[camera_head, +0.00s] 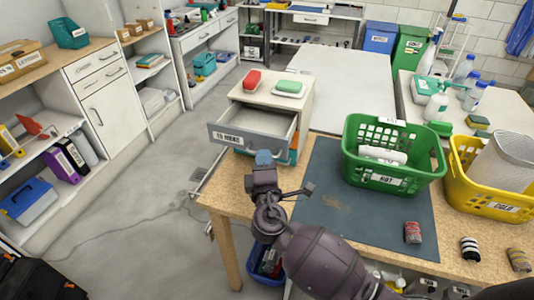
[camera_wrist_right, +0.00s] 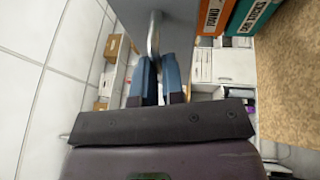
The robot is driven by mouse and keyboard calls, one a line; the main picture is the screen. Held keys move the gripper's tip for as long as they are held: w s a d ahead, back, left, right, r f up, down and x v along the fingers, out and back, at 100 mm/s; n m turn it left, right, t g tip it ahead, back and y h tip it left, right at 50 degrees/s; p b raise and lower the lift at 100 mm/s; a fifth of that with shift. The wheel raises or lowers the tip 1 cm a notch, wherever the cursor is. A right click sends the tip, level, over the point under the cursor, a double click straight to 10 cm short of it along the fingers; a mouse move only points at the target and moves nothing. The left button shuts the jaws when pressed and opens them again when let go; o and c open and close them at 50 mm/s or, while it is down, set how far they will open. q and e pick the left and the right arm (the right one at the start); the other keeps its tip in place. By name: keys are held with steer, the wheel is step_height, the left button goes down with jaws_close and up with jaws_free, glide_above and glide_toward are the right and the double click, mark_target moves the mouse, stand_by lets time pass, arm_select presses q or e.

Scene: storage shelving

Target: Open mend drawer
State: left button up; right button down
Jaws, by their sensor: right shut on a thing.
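The mend drawer (camera_head: 225,128) has a grey front with a label that looks like "TO MEND". It is pulled out of a small white cabinet (camera_head: 308,95) on the wooden table, and its grey inside shows empty. My right gripper (camera_head: 264,158) is at the lower front of the drawer. In the right wrist view, the blue fingers (camera_wrist_right: 159,85) are shut around the metal handle (camera_wrist_right: 154,35) below the grey drawer front (camera_wrist_right: 185,12). My left gripper is not in view.
A red brush (camera_head: 252,79) and a green one (camera_head: 289,87) lie on the cabinet. A green basket (camera_head: 365,175) stands on the dark mat (camera_head: 325,210), with a yellow basket (camera_head: 490,205) to its right.

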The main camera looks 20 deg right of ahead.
steer(key=c, duration=1.2)
jaws_free()
steer(key=shift+c, duration=0.2)
steer(key=b+v, duration=0.1)
steer(key=v, duration=0.9)
steer(key=shift+s, duration=0.35)
steer(key=shift+f, duration=0.1)
